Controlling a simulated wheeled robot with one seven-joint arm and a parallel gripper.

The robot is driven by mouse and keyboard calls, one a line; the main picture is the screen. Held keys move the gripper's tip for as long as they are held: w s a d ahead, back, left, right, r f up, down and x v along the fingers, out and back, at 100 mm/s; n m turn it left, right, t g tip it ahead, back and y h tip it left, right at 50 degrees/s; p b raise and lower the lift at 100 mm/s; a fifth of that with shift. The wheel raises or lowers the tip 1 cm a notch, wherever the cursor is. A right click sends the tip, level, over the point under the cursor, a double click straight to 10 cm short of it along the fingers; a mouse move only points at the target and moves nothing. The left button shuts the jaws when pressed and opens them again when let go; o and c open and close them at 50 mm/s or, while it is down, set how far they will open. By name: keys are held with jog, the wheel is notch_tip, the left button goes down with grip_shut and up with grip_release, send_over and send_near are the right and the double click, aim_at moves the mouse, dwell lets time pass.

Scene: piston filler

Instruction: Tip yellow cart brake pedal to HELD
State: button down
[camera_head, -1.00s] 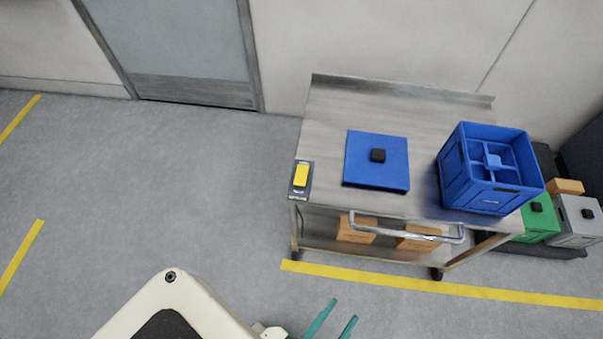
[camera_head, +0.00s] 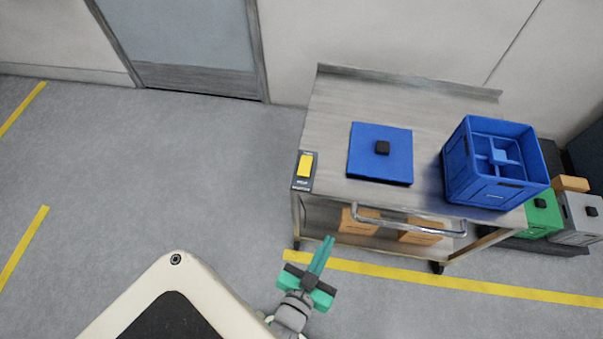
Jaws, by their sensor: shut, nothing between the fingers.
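The yellow brake pedal (camera_head: 306,165) sits on a dark plate (camera_head: 303,184) at the near left corner of the cart (camera_head: 336,118). Small lettering on the plate is too small to read. I cannot tell the pedal's tilt for certain. My gripper (camera_head: 325,243), with green fingers, is in front of the cart's left end, below the pedal in the picture and apart from it. Its fingers are shut together and empty, pointing up toward the cart.
A blue lid (camera_head: 379,153) with a black knob and a blue divided crate (camera_head: 493,165) sit on the cart top. A metal handle (camera_head: 410,226) juts from the front. Cardboard boxes (camera_head: 418,238) are on the lower shelf. Open floor (camera_head: 180,170) lies left.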

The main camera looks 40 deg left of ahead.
jog(key=w+a+r+n+g+y, duration=0.1)
jog(key=w+a+n, duration=0.1)
jog(key=a, duration=0.6)
jog(key=w+a+r+n+g+y, duration=0.1)
jog(key=w+a+r+y, duration=0.1)
jog(key=w+a, duration=0.2)
jog(key=a, duration=0.3)
jog(key=shift+w+a+n, duration=0.15)
jog(key=shift+a+n, duration=0.2)
jog(key=shift+n, duration=0.05)
jog(key=shift+d, duration=0.15)
send_over(305, 166)
jog(key=s+d, duration=0.2)
jog(key=s, duration=0.2)
notch_tip(305, 166, down, 4)
jog(key=shift+w+r, duration=0.1)
jog(key=shift+r, duration=0.05)
jog(key=shift+s+d+f, duration=0.1)
jog(key=shift+s+f, duration=0.05)
jog(key=shift+f, duration=0.45)
jog(key=shift+s+d+f, duration=0.1)
jog(key=shift+s+f, duration=0.05)
jog(key=shift+f, duration=1.25)
